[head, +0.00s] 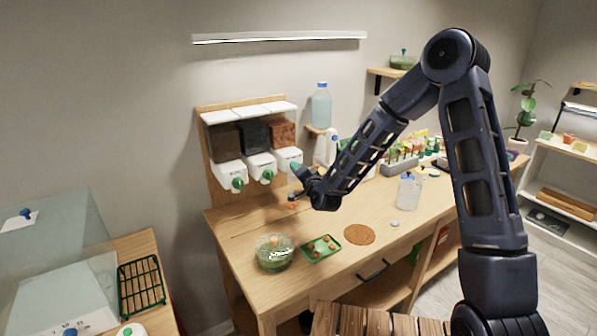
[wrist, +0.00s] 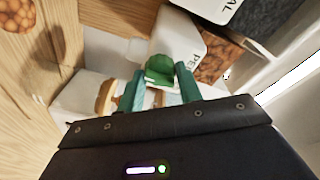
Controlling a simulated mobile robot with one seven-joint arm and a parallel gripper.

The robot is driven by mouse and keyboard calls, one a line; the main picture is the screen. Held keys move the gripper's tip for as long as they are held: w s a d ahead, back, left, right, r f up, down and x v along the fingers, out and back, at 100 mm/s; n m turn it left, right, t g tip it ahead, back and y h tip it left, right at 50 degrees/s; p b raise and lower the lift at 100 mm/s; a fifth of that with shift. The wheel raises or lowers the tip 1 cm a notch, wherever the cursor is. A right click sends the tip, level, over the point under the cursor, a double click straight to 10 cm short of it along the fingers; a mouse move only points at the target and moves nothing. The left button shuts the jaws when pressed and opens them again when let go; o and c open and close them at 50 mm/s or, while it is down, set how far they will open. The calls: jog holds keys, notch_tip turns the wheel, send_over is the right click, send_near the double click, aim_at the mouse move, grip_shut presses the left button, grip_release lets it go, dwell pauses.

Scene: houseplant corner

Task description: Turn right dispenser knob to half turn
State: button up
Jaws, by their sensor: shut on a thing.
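The dispenser unit has three white-fronted dispensers side by side on a wooden back. The right dispenser (head: 287,157) holds reddish-brown bits. My gripper (head: 297,168) is at its front. In the wrist view the green right knob (wrist: 160,67) sits between the two teal fingers of my gripper (wrist: 160,78), which is shut on it. The left knob (head: 237,184) and middle knob (head: 267,175) are free.
Below on the wooden table (head: 225,222) stand a glass bowl of greenery (head: 274,254), a green tray (head: 321,248) and a round cork mat (head: 359,234). A bottle (head: 321,106) stands right of the dispensers.

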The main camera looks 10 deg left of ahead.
jog(key=o, duration=1)
jog(key=v, duration=1)
jog(key=shift+s+d, duration=0.25)
jog(key=shift+s, duration=0.1)
